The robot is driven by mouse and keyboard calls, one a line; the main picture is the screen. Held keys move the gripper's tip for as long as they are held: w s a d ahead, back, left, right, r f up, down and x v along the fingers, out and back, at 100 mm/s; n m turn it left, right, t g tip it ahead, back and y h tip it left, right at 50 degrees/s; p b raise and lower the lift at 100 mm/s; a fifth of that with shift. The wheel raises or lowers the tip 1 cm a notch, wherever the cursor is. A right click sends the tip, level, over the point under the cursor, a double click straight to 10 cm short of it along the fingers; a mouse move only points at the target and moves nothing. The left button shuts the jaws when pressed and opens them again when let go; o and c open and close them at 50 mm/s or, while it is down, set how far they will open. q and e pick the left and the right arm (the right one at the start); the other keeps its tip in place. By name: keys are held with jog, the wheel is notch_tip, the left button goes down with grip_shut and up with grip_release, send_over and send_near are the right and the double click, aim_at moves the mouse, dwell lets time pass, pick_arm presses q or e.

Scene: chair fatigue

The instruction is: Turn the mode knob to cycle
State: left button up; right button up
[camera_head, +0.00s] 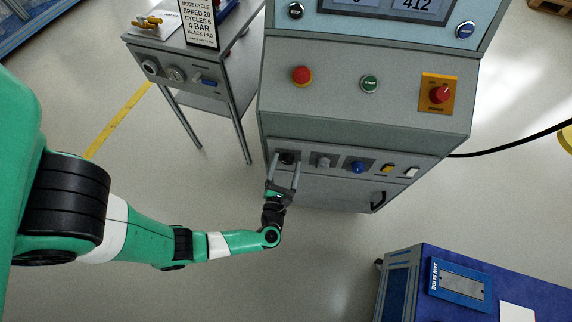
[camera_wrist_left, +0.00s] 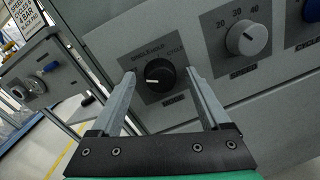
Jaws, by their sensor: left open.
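The mode knob (camera_wrist_left: 159,76) is a black round knob with a white pointer line on the cabinet's lower front panel. Its plate carries labels that look like "SINGLE", "HOLD" and "CYCLE". The pointer line points left in the left wrist view, away from the "CYCLE" label at upper right. The knob also shows in the head view (camera_head: 287,158). My left gripper (camera_wrist_left: 160,82) is open, its two fingers on either side of the knob, with gaps visible. I cannot tell whether the fingertips reach the panel. My left gripper also shows in the head view (camera_head: 286,158). My right gripper is not in view.
A grey speed knob (camera_wrist_left: 247,39) sits right of the mode knob. A blue knob (camera_head: 358,167) and two small switches follow. Above are a red mushroom button (camera_head: 301,75), a green button (camera_head: 369,84) and a red rotary switch (camera_head: 439,94). A side cart (camera_head: 232,75) stands left.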

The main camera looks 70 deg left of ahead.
pick_arm(q)
grip_shut()
